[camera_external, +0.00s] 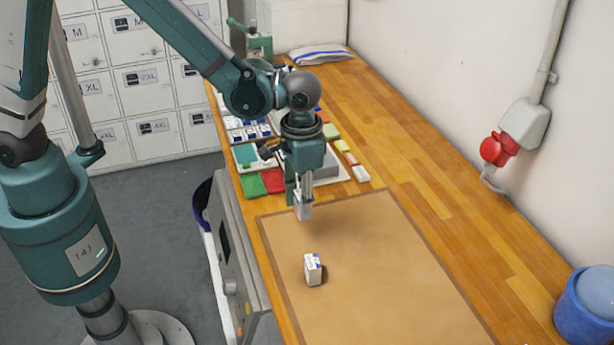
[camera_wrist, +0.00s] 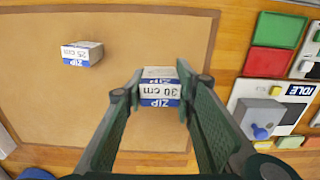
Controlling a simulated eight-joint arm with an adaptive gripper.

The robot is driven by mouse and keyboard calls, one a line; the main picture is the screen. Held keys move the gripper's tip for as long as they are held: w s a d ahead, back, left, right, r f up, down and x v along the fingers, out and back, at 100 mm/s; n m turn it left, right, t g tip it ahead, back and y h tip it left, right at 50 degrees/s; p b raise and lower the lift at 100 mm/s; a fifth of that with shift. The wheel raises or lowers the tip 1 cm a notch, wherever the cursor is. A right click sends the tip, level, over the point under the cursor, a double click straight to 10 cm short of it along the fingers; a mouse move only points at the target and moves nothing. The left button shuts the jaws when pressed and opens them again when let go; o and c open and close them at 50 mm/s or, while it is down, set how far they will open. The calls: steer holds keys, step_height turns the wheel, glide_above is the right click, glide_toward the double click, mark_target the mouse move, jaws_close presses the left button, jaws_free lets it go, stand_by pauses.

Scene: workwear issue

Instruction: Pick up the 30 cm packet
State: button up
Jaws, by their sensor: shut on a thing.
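My gripper (camera_external: 303,196) points down over the far end of the brown mat (camera_external: 400,270). It is shut on the 30 cm packet (camera_wrist: 160,88), a small white box with a blue ZIP band, its label readable in the wrist view. The same packet shows in the external view (camera_external: 303,208), partly covered by the fingers. Its exact height over the mat is hard to tell. A similar packet marked 25 cm (camera_wrist: 82,54) stands apart on the mat; it also shows in the external view (camera_external: 313,270).
Green (camera_external: 254,184) and red (camera_external: 274,180) blocks and a tray with a grey device (camera_wrist: 262,117) lie beyond the mat's far edge. A blue tub (camera_external: 585,305) stands at the near right. The mat's near part is mostly clear. A wall with a red socket (camera_external: 498,148) bounds the right.

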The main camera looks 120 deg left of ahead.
steer(key=shift+r, duration=1.05)
